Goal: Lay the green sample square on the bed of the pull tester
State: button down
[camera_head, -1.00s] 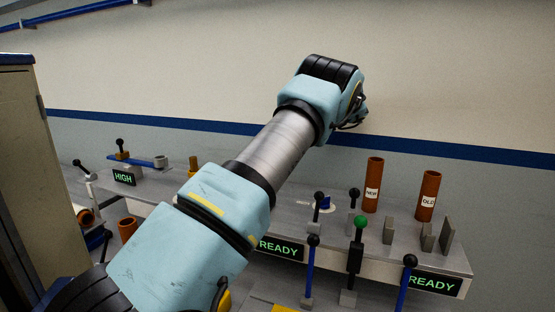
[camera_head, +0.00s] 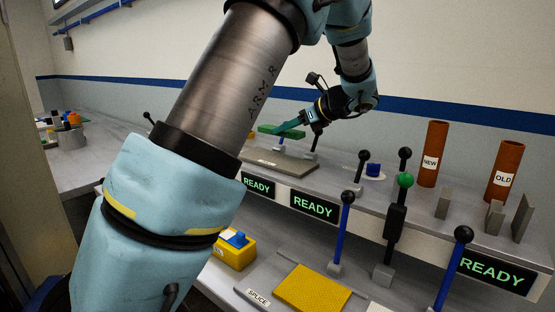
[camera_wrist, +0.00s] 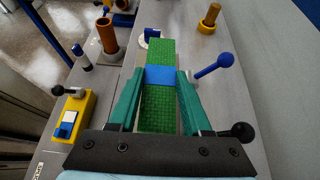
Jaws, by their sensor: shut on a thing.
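The green sample square (camera_wrist: 159,108) is a textured green piece with a blue band across it in the wrist view. My gripper (camera_wrist: 160,92) has its teal fingers on both sides of the piece, shut on it. In the head view the green piece (camera_head: 269,130) shows at the tips of my gripper (camera_head: 288,127), held above the back bench. A flat grey plate (camera_head: 291,167) with a small label lies below it. I cannot read the label or tell whether this plate is the pull tester's bed.
Levers stand around the plate, including a blue one (camera_wrist: 222,62) and a black-knobbed one (camera_wrist: 240,130). A yellow box (camera_wrist: 72,115) is at left. Orange tubes marked NEW (camera_head: 432,154) and OLD (camera_head: 504,171) stand at right. A yellow pad (camera_head: 312,288) lies in front.

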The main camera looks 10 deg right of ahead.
aim_at(287, 161)
jog(key=shift+f+p, duration=0.7)
jog(key=shift+f, duration=2.95)
jog(key=shift+f, duration=0.1)
jog(key=shift+c, duration=1.7)
grip_release()
jog(key=shift+r, duration=0.2)
jog(key=b+v, duration=0.2)
jog(key=v, duration=1)
jog(key=shift+d+f+b, duration=0.1)
jog(key=shift+b, duration=0.2)
